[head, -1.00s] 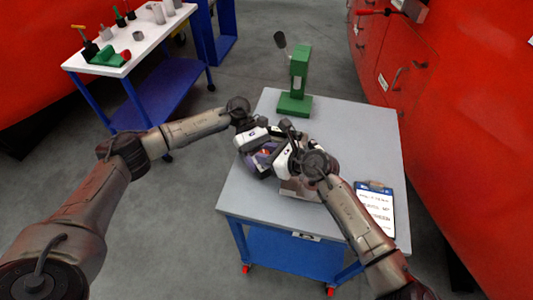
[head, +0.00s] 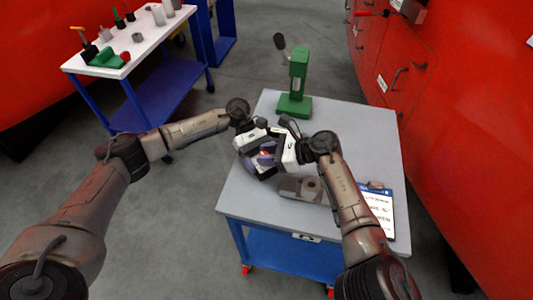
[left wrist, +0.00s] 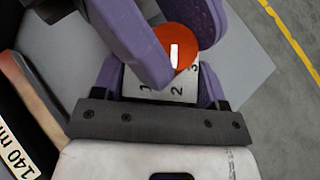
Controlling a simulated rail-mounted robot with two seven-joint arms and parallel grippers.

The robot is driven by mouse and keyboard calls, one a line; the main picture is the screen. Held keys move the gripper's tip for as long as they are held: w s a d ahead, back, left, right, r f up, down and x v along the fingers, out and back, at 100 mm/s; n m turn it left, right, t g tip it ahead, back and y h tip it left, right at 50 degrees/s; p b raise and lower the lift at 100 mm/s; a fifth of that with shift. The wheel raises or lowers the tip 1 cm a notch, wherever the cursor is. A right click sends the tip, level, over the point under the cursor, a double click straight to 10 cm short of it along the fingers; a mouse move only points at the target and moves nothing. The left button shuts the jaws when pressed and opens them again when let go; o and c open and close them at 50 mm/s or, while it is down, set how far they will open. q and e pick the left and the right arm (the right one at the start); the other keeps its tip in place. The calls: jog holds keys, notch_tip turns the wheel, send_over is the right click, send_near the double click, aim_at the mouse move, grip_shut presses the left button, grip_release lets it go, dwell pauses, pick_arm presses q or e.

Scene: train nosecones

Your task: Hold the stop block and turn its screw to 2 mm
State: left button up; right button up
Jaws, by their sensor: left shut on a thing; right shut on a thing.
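The stop block (left wrist: 160,85) is a pale plate marked 1, 2 and 3, seen in the left wrist view. My left gripper (head: 256,149) is shut on it, with purple fingers on both sides. The screw (left wrist: 178,48) has a round orange-red head with a white line. The line runs nearly upright in the picture, its lower end toward the 2. My right gripper (left wrist: 168,38) is shut on the screw head, one purple finger on each side. In the head view both grippers meet above the table, and the block is mostly hidden.
A green press (head: 296,85) is at the back and a clipboard (head: 378,212) at the right edge. A white-topped cart (head: 105,66) stands at the back left.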

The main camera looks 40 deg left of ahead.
dwell(0.3)
jog(key=o, duration=0.6)
jog(key=shift+o, duration=0.2)
jog(key=v, duration=1.2)
jog(key=shift+f, duration=0.1)
